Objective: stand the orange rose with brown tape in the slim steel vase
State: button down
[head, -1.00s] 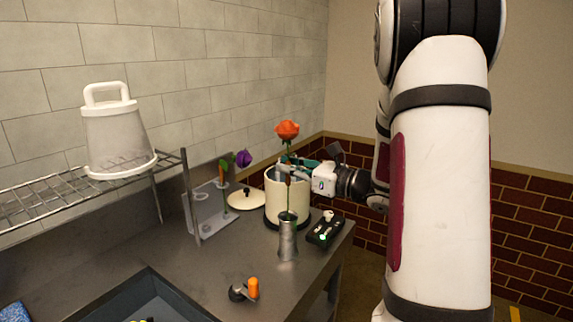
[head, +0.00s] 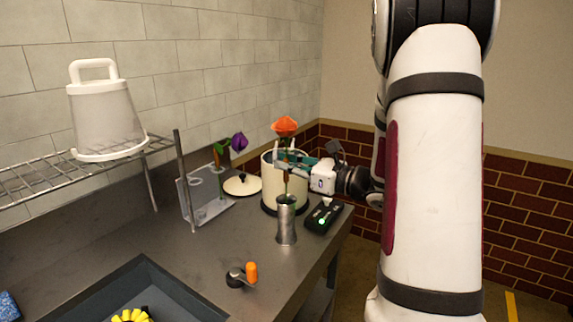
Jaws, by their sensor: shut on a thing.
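The orange rose (head: 285,126) stands upright in my gripper (head: 287,165), which is shut on its stem. Brown tape (head: 286,173) shows on the stem close to the fingers. The slim steel vase (head: 286,226) stands upright on the counter directly below the rose. The lower stem meets the vase mouth and its end is out of sight, seemingly inside the vase. I cannot tell how deep it reaches.
A cream pot (head: 269,181) stands just behind the vase, its lid (head: 242,185) to the left. A rack (head: 206,206) holds a purple flower (head: 239,142). A dark box with a green light (head: 324,217) is right of the vase. An orange-handled tool (head: 251,272) lies in front.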

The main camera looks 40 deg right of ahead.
jog(key=shift+f, duration=0.3)
jog(key=shift+f+b, duration=0.35)
jog(key=shift+b, duration=0.1)
jog(key=shift+f+b, duration=0.6)
jog(key=shift+f, duration=0.2)
jog(key=c, duration=0.9)
grip_release()
jog(key=shift+c, duration=0.2)
jog(key=shift+s, duration=0.1)
jog(key=shift+p+v, duration=0.4)
jog(key=shift+v, duration=2)
jog(key=shift+d, duration=0.1)
jog(key=shift+p+v, duration=0.4)
jog(key=shift+v, duration=2.05)
